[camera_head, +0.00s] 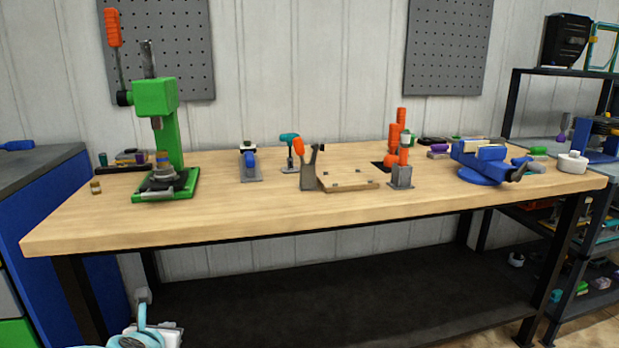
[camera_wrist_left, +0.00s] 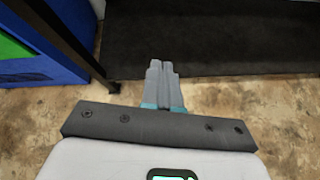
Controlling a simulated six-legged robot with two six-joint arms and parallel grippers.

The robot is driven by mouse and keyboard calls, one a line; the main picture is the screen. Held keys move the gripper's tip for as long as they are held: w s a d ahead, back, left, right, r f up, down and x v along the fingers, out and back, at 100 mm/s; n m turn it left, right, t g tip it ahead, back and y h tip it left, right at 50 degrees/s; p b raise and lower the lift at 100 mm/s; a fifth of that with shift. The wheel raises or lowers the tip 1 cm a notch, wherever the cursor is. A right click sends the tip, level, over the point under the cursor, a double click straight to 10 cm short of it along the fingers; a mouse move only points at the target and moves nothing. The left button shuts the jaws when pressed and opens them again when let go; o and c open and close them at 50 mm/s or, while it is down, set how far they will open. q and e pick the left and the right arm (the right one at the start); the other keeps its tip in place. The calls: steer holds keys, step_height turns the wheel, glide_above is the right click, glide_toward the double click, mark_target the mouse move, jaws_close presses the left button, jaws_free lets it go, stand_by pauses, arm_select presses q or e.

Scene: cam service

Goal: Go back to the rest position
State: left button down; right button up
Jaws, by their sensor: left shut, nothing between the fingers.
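My left gripper (camera_wrist_left: 161,68) is shut and empty in the left wrist view, its two grey fingers together over the concrete floor in front of the dark lower shelf. In the head view my left gripper (camera_head: 143,296) shows at the bottom left, low, below the front edge of the workbench (camera_head: 330,222). It touches nothing that I can see. My right gripper is in neither view.
The bench carries a green press (camera_head: 178,130), a wooden board (camera_head: 348,181), a blue vise (camera_head: 485,165) and several tools. A blue cabinet (camera_head: 62,222) stands left, dark shelving (camera_head: 512,100) right. A bench leg (camera_wrist_left: 62,45) is near the gripper.

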arm_select(q)
steer(key=s+d+f+m+g+h, duration=0.1)
steer(key=s+d+f+m+g, duration=0.2)
steer(key=f, duration=0.5)
steer(key=s+d+f+m+g+h, duration=0.1)
steer(key=s+d+f+m, duration=0.3)
steer(key=f, duration=0.4)
steer(key=s+d+f+m+g+h, duration=0.1)
steer(key=s+d+f+m+g, duration=0.1)
steer(key=s+f+m, duration=0.45)
steer(key=s+d+f+m+g+h, duration=0.1)
steer(key=s+d+f+m, duration=0.15)
steer(key=s+f, duration=0.2)
steer(key=s+d+f+m+g, duration=0.2)
steer(key=s+f+m, duration=0.1)
steer(key=s+f, duration=0.15)
steer(key=s+d+m+g+h, duration=0.2)
steer(key=s+d+m, duration=0.2)
steer(key=s+m, duration=0.7)
steer(key=w+r+m+p, duration=0.3)
steer(key=r+m+p, duration=0.1)
steer(key=r+p, duration=1.7)
